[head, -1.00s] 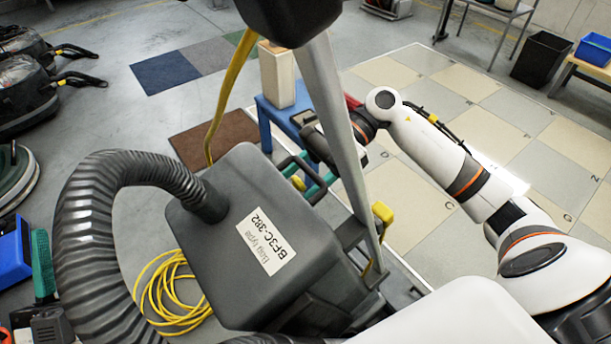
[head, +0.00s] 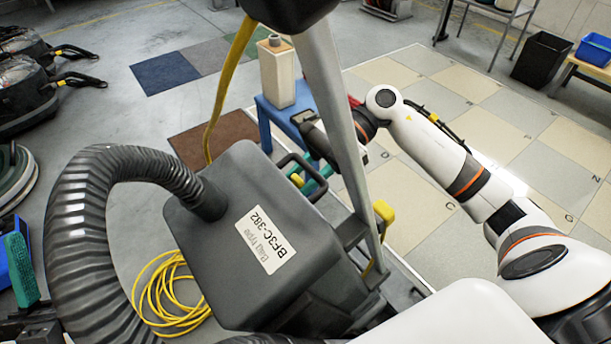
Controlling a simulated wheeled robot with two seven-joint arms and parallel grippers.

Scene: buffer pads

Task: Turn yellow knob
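A small yellow knob (head: 298,181) shows beside the dark looped handle behind the grey machine (head: 215,260) labelled BF3C-382. A larger yellow part (head: 383,211) sits on the machine's right side, by the metal pole. My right arm reaches in from the right. Its dark gripper (head: 316,142) is near the handle, partly hidden by the pole, slightly above and right of the small knob. I cannot tell whether it touches anything. Dark parts that seem to be my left gripper (head: 38,330) show at the lower left corner, cut off by the frame, far from both yellow parts.
A ribbed black hose (head: 85,225) curves along the machine's left side. A yellow cord (head: 165,295) lies coiled on the floor. A cream bottle (head: 277,75) stands on a blue stool (head: 270,120). A green brush-like thing (head: 22,270) is at the left edge. Tiled floor lies open beyond.

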